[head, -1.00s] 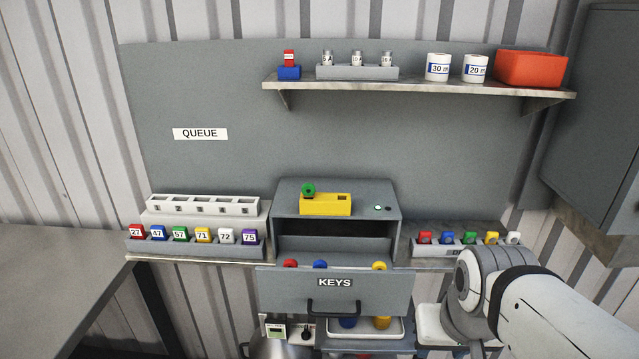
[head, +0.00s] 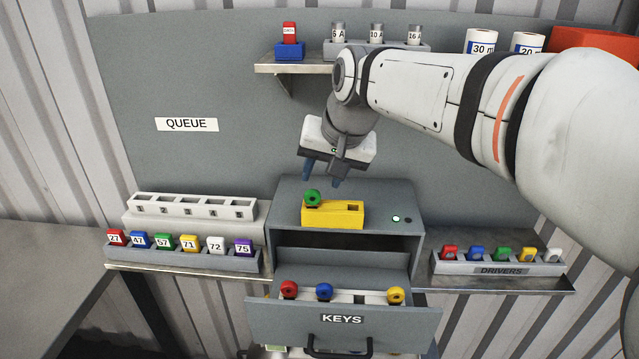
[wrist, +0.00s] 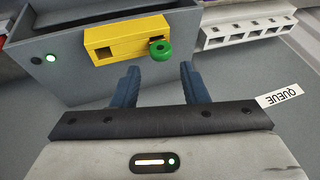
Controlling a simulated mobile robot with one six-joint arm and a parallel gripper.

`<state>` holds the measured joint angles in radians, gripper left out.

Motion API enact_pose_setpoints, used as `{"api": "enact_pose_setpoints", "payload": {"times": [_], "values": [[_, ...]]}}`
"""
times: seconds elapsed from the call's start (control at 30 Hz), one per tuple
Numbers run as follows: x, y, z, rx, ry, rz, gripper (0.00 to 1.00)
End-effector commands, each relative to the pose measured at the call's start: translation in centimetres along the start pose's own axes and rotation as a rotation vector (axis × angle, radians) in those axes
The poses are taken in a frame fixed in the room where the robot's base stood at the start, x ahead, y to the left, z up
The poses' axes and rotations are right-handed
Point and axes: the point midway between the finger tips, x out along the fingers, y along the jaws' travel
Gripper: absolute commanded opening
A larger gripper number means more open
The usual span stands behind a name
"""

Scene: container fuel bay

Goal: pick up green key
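The green key (head: 312,197) has a round green head with a hole and stands at the left end of a yellow block (head: 340,215) on top of the grey cabinet. It also shows in the wrist view (wrist: 160,50), at the block's right end. My gripper (head: 321,176) is just above and behind the green key in the head view, fingers pointing down. In the wrist view my gripper (wrist: 158,75) has its two blue fingers wide apart with nothing between them. The green key appears beyond the fingertips, roughly in line with the gap.
The KEYS drawer (head: 270,317) is open below, holding red (head: 289,290), blue (head: 324,291) and yellow (head: 396,295) keys. A queue rack (head: 190,207) and numbered tags (head: 188,241) are at left. The DRIVERS rack (head: 500,268) is at right. The upper shelf (head: 290,68) is behind my arm.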

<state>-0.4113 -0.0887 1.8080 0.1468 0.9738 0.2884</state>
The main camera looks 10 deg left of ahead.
Motion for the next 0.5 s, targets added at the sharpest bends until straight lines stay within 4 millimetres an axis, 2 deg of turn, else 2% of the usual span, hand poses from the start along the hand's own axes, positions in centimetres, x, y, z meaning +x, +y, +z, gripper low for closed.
{"api": "enact_pose_setpoints", "payload": {"times": [0.33, 0.5], "values": [[4.8, -0.5, 0.5, -0.019, -0.008, -0.005, 0.4], [6.2, -0.6, 0.6, -0.021, -0.007, -0.006, 0.4]]}}
